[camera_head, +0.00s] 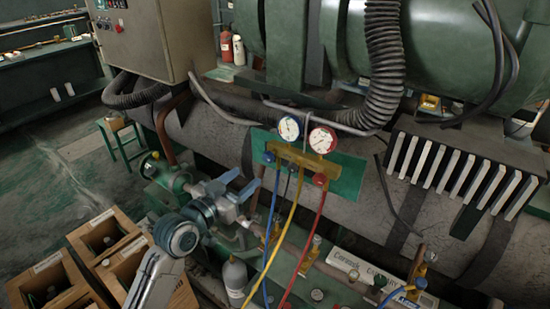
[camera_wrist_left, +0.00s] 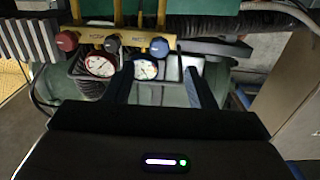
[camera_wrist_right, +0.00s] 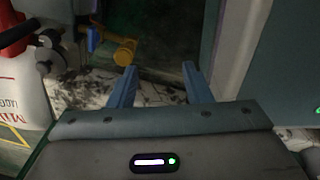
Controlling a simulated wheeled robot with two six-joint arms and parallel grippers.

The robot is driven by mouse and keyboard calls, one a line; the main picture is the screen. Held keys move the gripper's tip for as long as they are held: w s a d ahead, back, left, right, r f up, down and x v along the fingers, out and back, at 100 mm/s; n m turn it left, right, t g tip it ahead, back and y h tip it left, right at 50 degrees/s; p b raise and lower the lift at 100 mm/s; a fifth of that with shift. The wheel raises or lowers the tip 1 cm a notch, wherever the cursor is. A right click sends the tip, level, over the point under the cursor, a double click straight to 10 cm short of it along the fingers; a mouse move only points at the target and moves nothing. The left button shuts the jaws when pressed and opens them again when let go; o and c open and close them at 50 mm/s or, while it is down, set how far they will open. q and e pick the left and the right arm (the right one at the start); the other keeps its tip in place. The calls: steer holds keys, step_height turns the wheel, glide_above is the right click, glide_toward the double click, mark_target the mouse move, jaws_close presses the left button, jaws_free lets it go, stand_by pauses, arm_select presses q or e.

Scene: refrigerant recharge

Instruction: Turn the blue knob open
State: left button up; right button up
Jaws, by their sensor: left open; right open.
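The gauge manifold has a yellow body (camera_head: 300,158) with a blue-rimmed gauge (camera_head: 289,128) and a red-rimmed gauge (camera_head: 323,140). The blue knob (camera_head: 268,157) is at the manifold's left end. In the left wrist view, which shows the manifold upside down, the blue knob (camera_wrist_left: 158,47) appears between the lines of my fingers, beyond their tips. My left gripper (camera_head: 240,184) is open and empty, left of and below the knob, apart from it. The red knob (camera_wrist_left: 67,41) and a dark knob (camera_wrist_left: 111,44) are beside it. My right gripper (camera_wrist_right: 160,68) is open and empty, outside the head view.
Blue, yellow and red hoses (camera_head: 322,215) hang below the manifold. A green panel (camera_head: 345,175) is behind it. Wooden crates (camera_head: 47,280) stand at lower left. A yellow fitting (camera_wrist_right: 125,52) and a white container (camera_wrist_right: 22,90) show near my right gripper.

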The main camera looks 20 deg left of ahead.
mark_target(266, 160)
arm_select(q)
steer(key=p+x, duration=0.2)
steer(key=x, duration=0.9)
steer(key=shift+c, duration=0.2)
steer(key=c, duration=0.9)
